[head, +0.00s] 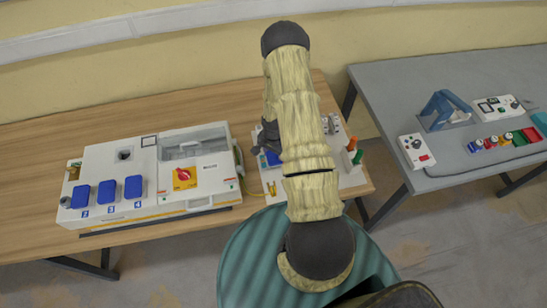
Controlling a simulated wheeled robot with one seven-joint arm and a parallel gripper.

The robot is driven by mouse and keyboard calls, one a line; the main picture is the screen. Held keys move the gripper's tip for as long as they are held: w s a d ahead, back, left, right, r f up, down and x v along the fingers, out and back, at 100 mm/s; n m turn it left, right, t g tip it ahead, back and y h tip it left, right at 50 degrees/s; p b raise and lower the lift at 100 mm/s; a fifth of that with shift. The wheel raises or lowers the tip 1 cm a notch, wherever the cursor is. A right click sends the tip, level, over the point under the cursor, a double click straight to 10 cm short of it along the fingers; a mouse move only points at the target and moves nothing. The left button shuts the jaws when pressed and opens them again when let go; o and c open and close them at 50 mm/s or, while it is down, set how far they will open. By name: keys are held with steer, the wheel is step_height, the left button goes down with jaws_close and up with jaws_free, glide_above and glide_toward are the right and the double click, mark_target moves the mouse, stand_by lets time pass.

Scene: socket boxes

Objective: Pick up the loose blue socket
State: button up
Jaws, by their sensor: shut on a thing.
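My arm reaches away from me over the table, and my dark gripper (266,140) hangs at its left side, partly hidden by the arm. A blue piece (272,158) shows right under the gripper, over the white panel (270,180). It appears to be the loose blue socket, held in my shut jaws. The fingertips are too small and covered to see in detail. I cannot tell whether the socket still touches the panel.
Left of it, a white box (170,153) carries blue socket covers (107,193) and a red switch (183,175). Green and orange parts (354,150) stand at the panel's right end. A grey table (390,85) stands at right. The wooden table's (60,130) back left is clear.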

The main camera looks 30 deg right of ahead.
mark_target(273, 154)
steer(key=shift+r, duration=0.15)
step_height(273, 154, up, 8)
steer(key=b, duration=0.3)
steer(key=shift+r, duration=0.9)
